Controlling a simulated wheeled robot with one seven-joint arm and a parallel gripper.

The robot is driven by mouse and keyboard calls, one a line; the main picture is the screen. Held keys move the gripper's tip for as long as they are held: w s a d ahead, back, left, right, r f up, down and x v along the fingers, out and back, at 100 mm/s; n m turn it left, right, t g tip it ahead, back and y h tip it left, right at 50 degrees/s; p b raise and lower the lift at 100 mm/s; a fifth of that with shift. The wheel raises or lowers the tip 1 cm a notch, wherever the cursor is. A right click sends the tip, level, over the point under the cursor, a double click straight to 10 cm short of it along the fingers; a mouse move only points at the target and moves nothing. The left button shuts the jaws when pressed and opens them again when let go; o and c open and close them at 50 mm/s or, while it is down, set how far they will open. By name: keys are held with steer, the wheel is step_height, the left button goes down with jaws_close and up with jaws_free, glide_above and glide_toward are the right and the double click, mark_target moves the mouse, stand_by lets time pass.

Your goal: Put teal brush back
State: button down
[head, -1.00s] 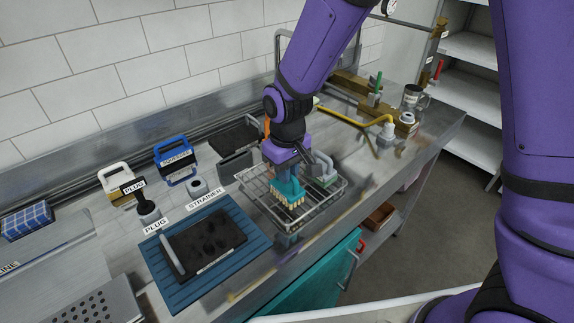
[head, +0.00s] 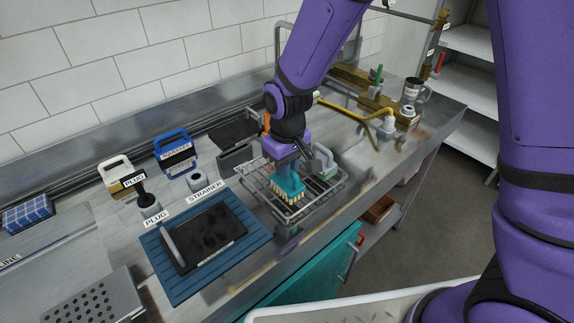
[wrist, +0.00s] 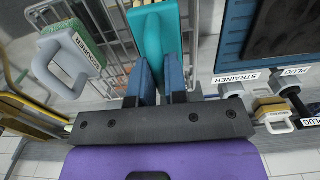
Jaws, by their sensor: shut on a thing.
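The teal brush (head: 289,181) has pale bristles pointing down. It is over the wire rack (head: 258,205) on the counter; I cannot tell whether the bristles touch the wires. My gripper (head: 283,160) is shut on the brush from above. In the wrist view, the blue fingers of my gripper (wrist: 160,80) press on both sides of the teal brush (wrist: 160,30).
A blue mat (head: 160,262) with a black tray lies left of the rack. A yellow hose (head: 350,115) lies to the right.

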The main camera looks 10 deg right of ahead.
steer(key=shift+f, duration=0.2)
steer(key=c, duration=1.1)
jaws_free()
